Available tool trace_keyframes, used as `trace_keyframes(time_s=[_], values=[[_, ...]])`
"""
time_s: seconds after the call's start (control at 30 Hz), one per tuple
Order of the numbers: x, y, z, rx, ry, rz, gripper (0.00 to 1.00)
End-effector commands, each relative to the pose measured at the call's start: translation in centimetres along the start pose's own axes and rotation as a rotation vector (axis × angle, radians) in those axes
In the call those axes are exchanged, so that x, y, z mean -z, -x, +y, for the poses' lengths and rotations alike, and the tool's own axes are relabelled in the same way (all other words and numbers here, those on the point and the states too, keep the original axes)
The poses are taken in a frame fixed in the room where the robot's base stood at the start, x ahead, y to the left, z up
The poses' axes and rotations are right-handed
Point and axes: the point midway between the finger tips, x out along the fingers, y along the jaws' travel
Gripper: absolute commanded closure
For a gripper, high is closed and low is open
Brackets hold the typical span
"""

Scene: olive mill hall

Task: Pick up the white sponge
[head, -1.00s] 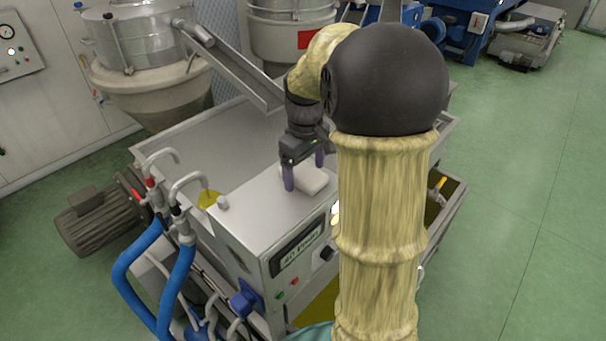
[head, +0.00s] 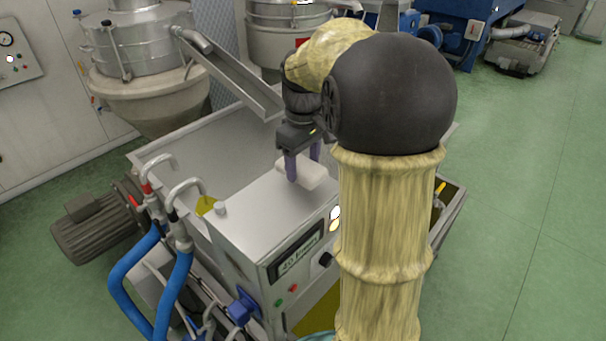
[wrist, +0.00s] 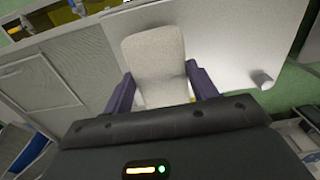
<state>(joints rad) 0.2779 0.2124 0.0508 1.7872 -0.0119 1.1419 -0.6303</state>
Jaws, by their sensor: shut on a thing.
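The white sponge (head: 308,176) is a pale block with rounded edges at the top of the steel machine cabinet (head: 255,205). In the wrist view the sponge (wrist: 154,62) sits between two purple fingers, one against each side. My gripper (head: 303,166) is shut on it, pointing down from above. In the head view its fingers cover part of the sponge. I cannot tell whether the sponge still touches the cabinet top.
A steel chute (head: 232,78) slopes down behind the gripper towards a large steel trough (head: 215,145). Curved metal pipes with blue hoses (head: 175,290) stand at the left. Green floor (head: 530,200) is open at the right.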

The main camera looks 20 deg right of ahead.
Motion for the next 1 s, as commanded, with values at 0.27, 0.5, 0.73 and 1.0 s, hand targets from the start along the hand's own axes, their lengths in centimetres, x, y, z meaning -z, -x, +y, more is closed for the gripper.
trace_keyframes(time_s=[0.27,0.5,0.73,1.0], values=[[0.1,5.1,0.0,-0.002,0.0,0.003,0.63],[0.0,6.7,0.0,0.0,0.0,0.0,0.63],[0.0,6.7,0.0,0.0,0.0,0.0,0.63],[0.0,6.7,0.0,0.0,0.0,0.0,0.52]])
